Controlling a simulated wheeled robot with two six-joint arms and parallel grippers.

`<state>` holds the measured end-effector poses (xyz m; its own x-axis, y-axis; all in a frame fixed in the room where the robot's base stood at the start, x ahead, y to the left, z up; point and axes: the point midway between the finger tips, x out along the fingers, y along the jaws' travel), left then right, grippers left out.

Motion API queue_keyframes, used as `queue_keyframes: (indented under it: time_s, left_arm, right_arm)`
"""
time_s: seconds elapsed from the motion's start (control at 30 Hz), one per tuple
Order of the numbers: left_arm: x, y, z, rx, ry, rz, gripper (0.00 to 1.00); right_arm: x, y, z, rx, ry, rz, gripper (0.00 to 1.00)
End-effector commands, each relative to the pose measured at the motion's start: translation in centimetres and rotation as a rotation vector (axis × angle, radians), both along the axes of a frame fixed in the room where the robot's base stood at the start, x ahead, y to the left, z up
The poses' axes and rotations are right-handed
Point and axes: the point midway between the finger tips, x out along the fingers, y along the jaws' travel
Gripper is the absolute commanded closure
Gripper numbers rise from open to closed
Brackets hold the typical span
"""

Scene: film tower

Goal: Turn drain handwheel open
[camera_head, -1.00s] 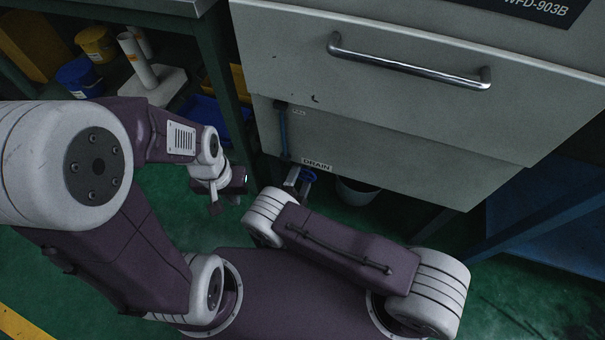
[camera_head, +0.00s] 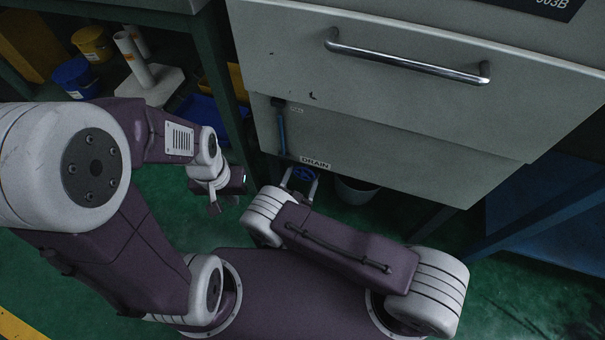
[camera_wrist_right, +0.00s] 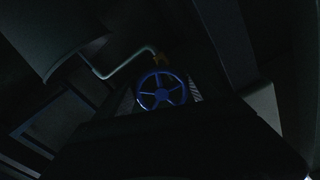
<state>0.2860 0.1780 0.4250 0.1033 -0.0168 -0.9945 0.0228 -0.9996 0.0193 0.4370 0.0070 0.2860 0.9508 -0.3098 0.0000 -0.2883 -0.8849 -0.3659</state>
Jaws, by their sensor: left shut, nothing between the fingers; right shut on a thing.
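The blue drain handwheel (camera_head: 305,173) sits below the DRAIN label (camera_head: 315,164) under the cabinet's lower panel. In the right wrist view the spoked handwheel (camera_wrist_right: 161,95) is near the middle, on a pipe with a yellowish fitting. My right gripper (camera_head: 300,181) is at the handwheel, with a pale finger on either side, shut on it. Its arm hides part of the space below. In the dark right wrist view the fingers barely show beside the rim. My left gripper (camera_head: 225,206) is shut and empty, left of the handwheel and apart from it.
A white bucket (camera_head: 355,190) stands on the green floor just right of the handwheel. The drawer handle (camera_head: 408,62) is above. A shelf at left holds blue and yellow tubs (camera_head: 75,76). A blue-grey frame (camera_head: 535,218) stands at right.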

Motion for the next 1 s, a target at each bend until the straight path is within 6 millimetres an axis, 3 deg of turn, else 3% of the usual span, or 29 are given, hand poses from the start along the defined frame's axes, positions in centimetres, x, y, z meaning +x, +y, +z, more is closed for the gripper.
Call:
queue_keyframes:
  time_s: [0.73, 0.77, 0.8, 1.0]
  left_arm:
    - [0.01, 0.0, -0.05, 0.0, 0.0, 0.0, 1.0]
    - [0.01, 0.0, -0.05, 0.0, 0.0, 0.0, 1.0]
    - [0.01, 0.0, -0.05, 0.0, 0.0, 0.0, 1.0]
    - [0.01, 0.0, -0.05, 0.0, 0.0, 0.0, 1.0]
  right_arm:
    - [-0.01, 0.07, -0.01, -0.075, 0.024, 0.003, 0.72]
    - [-0.01, 0.07, -0.01, -0.074, 0.024, 0.003, 0.26]
    - [-0.01, 0.07, -0.01, -0.074, 0.024, 0.003, 0.15]
    - [0.0, 0.02, -0.01, -0.075, 0.025, 0.002, 0.15]
